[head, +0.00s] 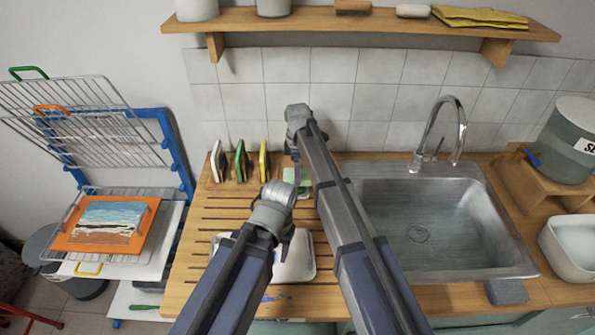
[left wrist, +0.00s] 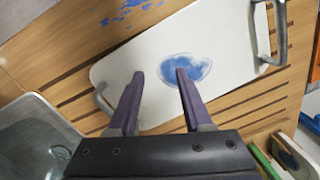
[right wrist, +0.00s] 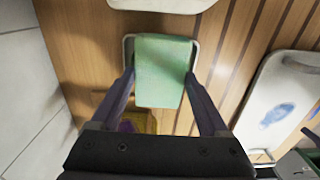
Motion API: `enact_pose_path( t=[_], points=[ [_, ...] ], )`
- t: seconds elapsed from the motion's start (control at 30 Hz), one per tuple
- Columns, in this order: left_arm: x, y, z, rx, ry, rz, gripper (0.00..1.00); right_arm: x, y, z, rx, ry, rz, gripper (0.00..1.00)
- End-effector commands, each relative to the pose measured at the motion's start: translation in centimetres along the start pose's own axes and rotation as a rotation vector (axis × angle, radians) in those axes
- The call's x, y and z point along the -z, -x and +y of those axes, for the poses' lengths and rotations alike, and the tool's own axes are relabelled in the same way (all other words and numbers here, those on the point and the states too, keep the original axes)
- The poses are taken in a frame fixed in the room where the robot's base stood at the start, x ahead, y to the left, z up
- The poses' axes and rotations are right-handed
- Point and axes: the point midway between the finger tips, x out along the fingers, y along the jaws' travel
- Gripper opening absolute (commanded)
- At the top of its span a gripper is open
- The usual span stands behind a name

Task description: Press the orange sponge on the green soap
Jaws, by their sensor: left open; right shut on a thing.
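The green soap (right wrist: 163,65) is a pale green block between the fingers of my right gripper (right wrist: 160,76). The fingers are shut on its two sides. A white-rimmed dish (right wrist: 128,48) shows behind it. In the head view the soap (head: 297,176) is partly hidden by my right arm. My left gripper (left wrist: 160,74) is open and empty above a white tray (left wrist: 230,40) with a blue smear (left wrist: 187,68). In the head view the left gripper (head: 284,248) is near the tray. I cannot make out an orange sponge in any view.
A sink (head: 420,225) with a tap (head: 445,130) lies to the right. Upright coloured boards, including a yellow one (head: 263,160), stand left of the soap. A wire rack (head: 70,110) is further left. A shelf (head: 300,18) runs along the tiled wall.

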Motion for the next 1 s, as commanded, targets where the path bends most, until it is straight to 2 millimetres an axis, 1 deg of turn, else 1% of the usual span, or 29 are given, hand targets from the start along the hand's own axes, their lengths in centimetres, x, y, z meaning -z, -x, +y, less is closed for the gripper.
enact_pose_path(
  t=[0.13,0.23,1.0],
  points=[
    [0.0,0.2,0.0,0.000,0.000,0.000,0.50,0.0,0.2,-0.1,0.002,0.000,0.000,0.34],
    [-0.1,0.8,-0.1,0.000,0.000,0.000,0.50,0.0,0.8,-0.1,0.002,0.000,0.000,0.34],
    [-0.4,6.7,-0.6,0.000,-0.002,0.000,0.50,0.0,6.8,0.0,0.000,0.000,0.000,0.34]
  ],
)
